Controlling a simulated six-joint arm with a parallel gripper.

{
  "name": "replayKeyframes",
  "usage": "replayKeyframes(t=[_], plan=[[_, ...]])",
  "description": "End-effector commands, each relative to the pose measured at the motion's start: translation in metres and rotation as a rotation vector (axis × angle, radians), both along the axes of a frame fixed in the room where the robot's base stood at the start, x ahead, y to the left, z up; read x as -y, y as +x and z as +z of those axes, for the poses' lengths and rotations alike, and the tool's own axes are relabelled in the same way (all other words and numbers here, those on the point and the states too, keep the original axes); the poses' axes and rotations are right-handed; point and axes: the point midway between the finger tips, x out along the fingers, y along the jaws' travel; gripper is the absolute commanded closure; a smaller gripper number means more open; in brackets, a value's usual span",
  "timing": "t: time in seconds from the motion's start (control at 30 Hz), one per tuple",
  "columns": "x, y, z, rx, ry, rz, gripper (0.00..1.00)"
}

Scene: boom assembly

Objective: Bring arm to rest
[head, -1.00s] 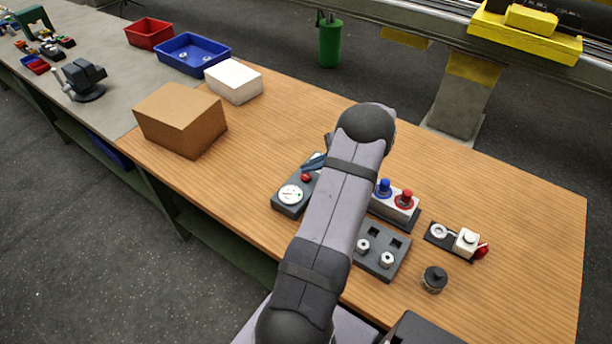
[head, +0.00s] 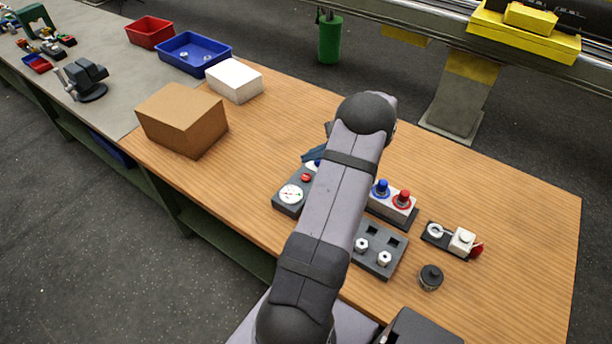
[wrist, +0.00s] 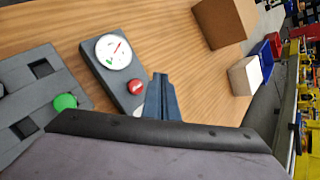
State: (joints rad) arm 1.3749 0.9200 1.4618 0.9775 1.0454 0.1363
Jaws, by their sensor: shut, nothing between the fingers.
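My arm (head: 335,200) stretches across the wooden bench in the head view and hides part of the panels under it. My gripper (wrist: 160,82) shows in the wrist view as blue fingers shut together with nothing between them. In that view the fingertips are beside the gauge panel (wrist: 112,72), near its red button (wrist: 135,87); I cannot tell their height above the bench. In the head view only a bit of the blue gripper (head: 315,153) shows past the arm, by the far end of the gauge panel (head: 290,197).
A switch box with blue and red knobs (head: 392,200), a socket panel (head: 378,248), a small latch unit (head: 453,240) and a black knob (head: 430,277) lie around the arm. A brown box (head: 182,120) and white box (head: 234,80) stand at left.

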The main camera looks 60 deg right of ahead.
Motion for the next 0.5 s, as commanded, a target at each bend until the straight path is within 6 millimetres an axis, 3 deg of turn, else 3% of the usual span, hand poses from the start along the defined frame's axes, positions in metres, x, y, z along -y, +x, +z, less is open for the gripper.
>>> replayKeyframes(t=[0.4, 0.5], plan=[[-0.0004, 0.0006, 0.0001, -0.001, -0.001, 0.002, 1.0], [-0.0083, 0.0066, 0.0019, -0.01, -0.007, 0.028, 1.0]])
